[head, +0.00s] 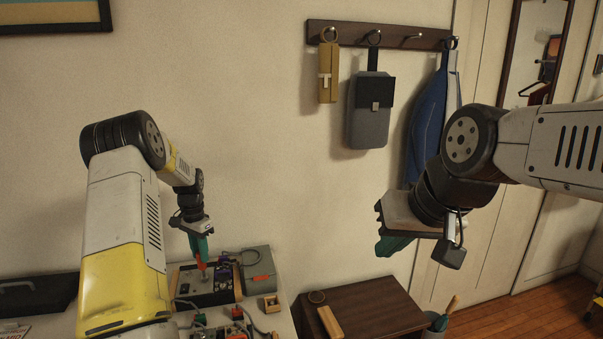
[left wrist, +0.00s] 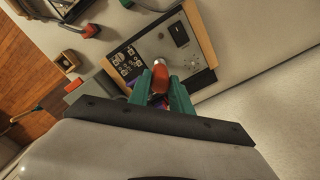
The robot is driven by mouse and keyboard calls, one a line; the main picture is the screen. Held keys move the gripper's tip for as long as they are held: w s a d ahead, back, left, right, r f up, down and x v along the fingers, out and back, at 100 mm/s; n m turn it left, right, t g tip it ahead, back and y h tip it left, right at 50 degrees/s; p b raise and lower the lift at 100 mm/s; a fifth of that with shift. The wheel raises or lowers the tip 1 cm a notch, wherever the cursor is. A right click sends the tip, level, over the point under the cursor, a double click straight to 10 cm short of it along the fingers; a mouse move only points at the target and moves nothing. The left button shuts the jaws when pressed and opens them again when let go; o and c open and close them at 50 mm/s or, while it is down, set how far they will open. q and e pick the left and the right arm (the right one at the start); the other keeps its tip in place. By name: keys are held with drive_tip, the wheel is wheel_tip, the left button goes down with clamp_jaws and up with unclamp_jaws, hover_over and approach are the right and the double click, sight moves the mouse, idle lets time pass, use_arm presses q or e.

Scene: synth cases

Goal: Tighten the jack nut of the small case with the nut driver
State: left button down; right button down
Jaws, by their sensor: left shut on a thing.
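My left gripper (head: 200,250), with green fingers, is shut on the red-orange handle of the nut driver (head: 202,264) and points down over a case. In the left wrist view the handle (left wrist: 160,78) shows between the green fingertips (left wrist: 162,92). A wood-sided synth case (head: 196,284) with grey and black panels lies below; its panel also shows in the left wrist view (left wrist: 158,46).
A grey box (head: 259,262) stands behind the case at right. A small wooden box (head: 270,303) and red-ended leads lie nearby. A dark brown side table (head: 372,310) stands to the right. Bags hang from a wall rack (head: 345,35) behind my right arm.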

use_arm(q)
drive_tip(key=shift+m, duration=2.9)
drive_tip(key=c, duration=1.1)
unclamp_jaws()
drive_tip(key=shift+r, duration=0.1)
